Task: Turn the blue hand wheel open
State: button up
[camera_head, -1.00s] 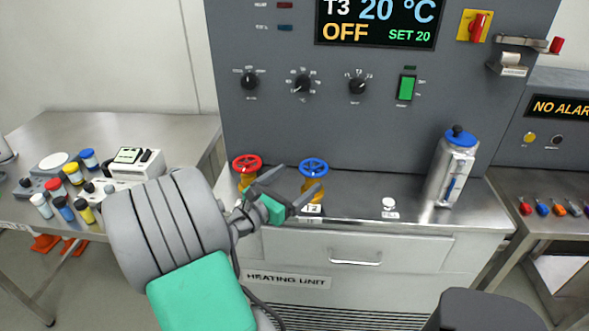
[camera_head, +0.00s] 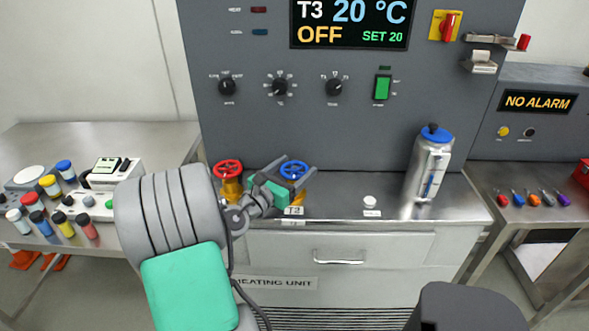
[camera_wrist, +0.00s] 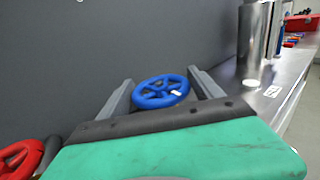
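The blue hand wheel (camera_head: 294,170) sits on a yellow valve body on the steel ledge of the heating unit, just right of the red hand wheel (camera_head: 228,168). My gripper (camera_head: 295,166) is open, with one finger on each side of the blue wheel. In the wrist view the blue wheel (camera_wrist: 161,91) lies between the two grey fingers (camera_wrist: 160,92), with a gap visible near the right finger. I cannot tell whether the left finger touches the rim. The gripper's green body hides part of the valve below.
The red wheel (camera_wrist: 20,158) is close to the gripper's left. A steel canister with a blue lid (camera_head: 428,165) and a small white knob (camera_head: 370,202) stand to the right on the ledge. The grey control panel (camera_head: 300,120) rises behind. Side tables hold small bottles and tools.

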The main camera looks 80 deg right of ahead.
jog(key=c, duration=0.9)
jog(key=shift+r+t+p, duration=0.15)
jog(key=shift+t+p, duration=0.15)
jog(key=shift+p, duration=0.35)
jog(key=shift+s+r+n+t+p, duration=0.1)
jog(key=shift+n+t+p, duration=0.2)
jog(key=shift+n+p, duration=0.15)
jog(key=n+t+p, duration=0.1)
jog(key=p, duration=0.1)
jog(key=n+t+h+p, duration=0.1)
jog(key=p, duration=0.2)
jog(key=shift+s+r+t, duration=0.1)
jog(key=shift+r+t, duration=0.15)
jog(key=shift+t, duration=0.05)
jog(key=n+t+p, duration=0.2)
jog(key=t+p, duration=0.1)
jog(key=p, duration=0.2)
jog(key=shift+t+p, duration=0.3)
jog(key=shift+p, duration=0.1)
jog(key=n+t+p, duration=0.2)
jog(key=t+p, duration=0.1)
jog(key=shift+f+p, duration=0.3)
jog(key=shift+f, duration=0.05)
jog(key=shift+f+n+t+y+p, duration=0.1)
jog(key=shift+n+t+y+p, duration=0.85)
jog(key=shift+t, duration=0.85)
jog(key=shift+w+n+t, duration=0.2)
jog(key=shift+n+t, duration=0.1)
jog(key=shift+n, duration=0.1)
